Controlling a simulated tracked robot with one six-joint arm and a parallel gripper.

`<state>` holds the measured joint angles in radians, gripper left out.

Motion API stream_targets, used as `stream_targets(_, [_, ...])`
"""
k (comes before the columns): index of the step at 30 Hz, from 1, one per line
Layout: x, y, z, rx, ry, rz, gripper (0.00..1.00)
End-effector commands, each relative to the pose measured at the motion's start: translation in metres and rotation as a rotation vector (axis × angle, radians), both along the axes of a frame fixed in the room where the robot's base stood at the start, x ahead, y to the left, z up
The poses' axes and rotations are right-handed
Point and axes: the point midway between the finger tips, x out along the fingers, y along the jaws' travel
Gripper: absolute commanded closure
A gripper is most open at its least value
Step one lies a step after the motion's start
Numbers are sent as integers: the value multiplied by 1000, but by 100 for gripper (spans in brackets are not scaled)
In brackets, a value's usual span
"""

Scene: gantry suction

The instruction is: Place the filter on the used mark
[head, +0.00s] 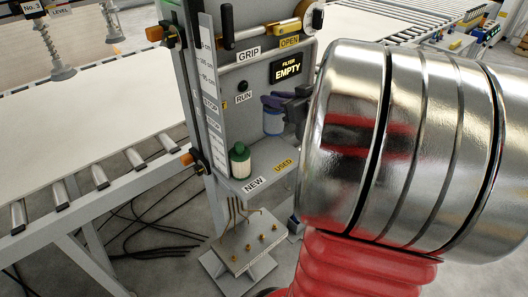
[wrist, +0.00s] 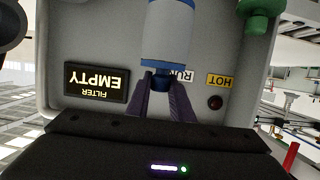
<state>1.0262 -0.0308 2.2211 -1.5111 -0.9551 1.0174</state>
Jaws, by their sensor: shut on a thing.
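A filter with blue ends and a pale middle (head: 273,120) is held in my gripper (head: 284,103) in front of the panel, above the yellow USED label (head: 284,165). In the wrist view, which is upside down, the filter (wrist: 168,28) is white with blue bands, and my gripper (wrist: 162,83) is shut on its small blue end knob. A gap shows below the filter in the head view. My silver arm link hides part of the shelf's right side.
A white filter with a green cap (head: 240,161) stands upright on the shelf behind the NEW label (head: 254,184). The panel display reads EMPTY (head: 286,70). A roller conveyor (head: 80,186) with a pale board lies left.

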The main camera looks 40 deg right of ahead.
Motion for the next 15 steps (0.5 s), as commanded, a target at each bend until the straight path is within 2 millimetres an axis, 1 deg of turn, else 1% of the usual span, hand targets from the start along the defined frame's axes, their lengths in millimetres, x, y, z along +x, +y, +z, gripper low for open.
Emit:
stream_targets(9, [8,11,-2,1,0,26,100])
stream_targets(13, [9,12,-14,4,0,28,100])
stream_targets(15, [9,12,-25,5,2,29,100])
